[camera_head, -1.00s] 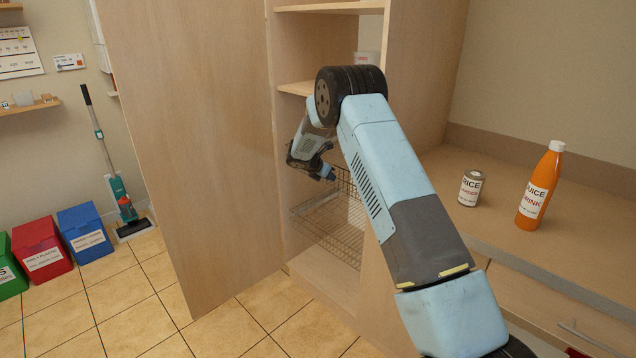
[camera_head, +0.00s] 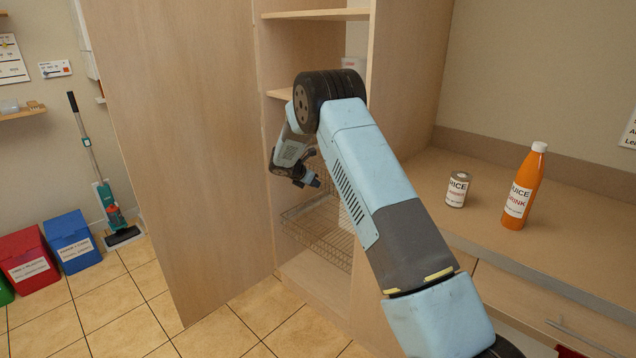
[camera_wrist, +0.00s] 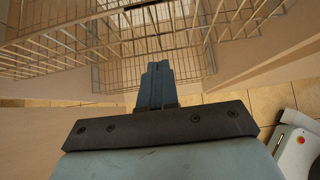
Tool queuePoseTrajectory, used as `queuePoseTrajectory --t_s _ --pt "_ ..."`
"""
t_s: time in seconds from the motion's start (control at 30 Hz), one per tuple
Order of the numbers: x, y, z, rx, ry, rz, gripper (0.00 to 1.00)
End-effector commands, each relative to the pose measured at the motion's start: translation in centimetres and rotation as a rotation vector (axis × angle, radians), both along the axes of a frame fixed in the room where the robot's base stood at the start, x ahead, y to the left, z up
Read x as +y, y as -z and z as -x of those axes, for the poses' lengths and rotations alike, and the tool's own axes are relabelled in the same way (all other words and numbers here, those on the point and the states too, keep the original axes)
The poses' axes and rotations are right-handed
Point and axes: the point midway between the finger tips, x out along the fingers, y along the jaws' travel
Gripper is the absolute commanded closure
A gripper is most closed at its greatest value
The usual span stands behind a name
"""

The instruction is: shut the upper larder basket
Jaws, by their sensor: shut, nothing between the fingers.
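A wire larder basket (camera_head: 322,236) sits low inside the open cupboard in the head view, its upper part partly hidden by my arm. Wire mesh also fills the top of the wrist view (camera_wrist: 60,48). I cannot tell for certain which wires belong to the upper basket. My gripper (camera_head: 315,182) is shut and empty, in front of the basket wires and near their top in the head view. In the wrist view my closed fingers (camera_wrist: 157,68) point at the mesh. I cannot tell whether they touch it.
The tall cupboard door (camera_head: 180,150) stands open on the left. Shelves (camera_head: 315,15) are above the basket. A counter on the right holds a can (camera_head: 457,190) and an orange juice bottle (camera_head: 522,188). Tiled floor (camera_head: 130,305) is clear in front of the door.

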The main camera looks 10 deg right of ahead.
Motion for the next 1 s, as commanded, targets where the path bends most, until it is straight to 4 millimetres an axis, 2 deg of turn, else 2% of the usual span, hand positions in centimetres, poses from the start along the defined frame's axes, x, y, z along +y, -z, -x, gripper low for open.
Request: queuePoseTrajectory --t_s 0.3,0.6,0.77,0.87,1.0 --pt "4.2 -4.2 2.8 0.000 -0.004 -0.003 1.00" --pt "6.3 -6.5 4.3 0.001 -0.004 -0.003 1.00" --pt "6.1 -7.9 5.0 -0.013 0.022 -0.024 1.00" --pt "5.2 -9.9 6.1 -0.042 0.074 -0.066 1.00" --pt "3.4 -13.8 8.8 -0.100 0.184 -0.156 1.00"
